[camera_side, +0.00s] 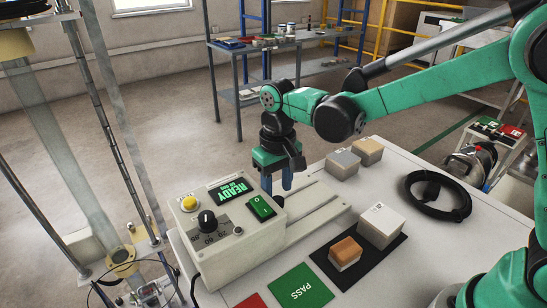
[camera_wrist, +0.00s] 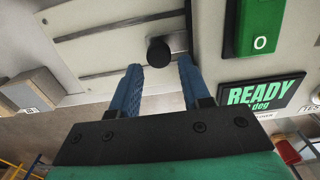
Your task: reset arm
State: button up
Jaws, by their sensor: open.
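My gripper (camera_side: 276,186) points down beside the control box (camera_side: 228,250), over the back edge of the white worktop (camera_side: 430,240). In the wrist view its two blue fingers (camera_wrist: 160,76) are apart with nothing between their tips. A black round knob (camera_wrist: 158,52) shows just beyond the tips; I cannot tell how far below them it is. The box carries a lit READY display (camera_side: 231,190), a green switch (camera_side: 261,207), a yellow button (camera_side: 189,203) and a black dial (camera_side: 207,221). The green switch (camera_wrist: 260,28) also shows in the wrist view.
Several tile blocks lie on the worktop, among them an orange-topped one (camera_side: 346,251) on a black mat (camera_side: 377,269). A green PASS pad (camera_side: 298,288) lies in front. A coiled black cable (camera_side: 438,192) is at right. A tall clear tube rig (camera_side: 62,150) stands left.

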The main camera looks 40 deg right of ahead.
jog(key=shift+a+r, duration=0.1)
jog(key=shift+r, duration=1.55)
jog(key=shift+s+d+r, duration=0.15)
jog(key=shift+d+r, duration=0.05)
jog(key=shift+r, duration=0.05)
jog(key=s+d+r+t, duration=0.3)
jog(key=s+d+t, duration=0.4)
jog(key=s+d, duration=0.1)
jog(key=shift+s, duration=0.65)
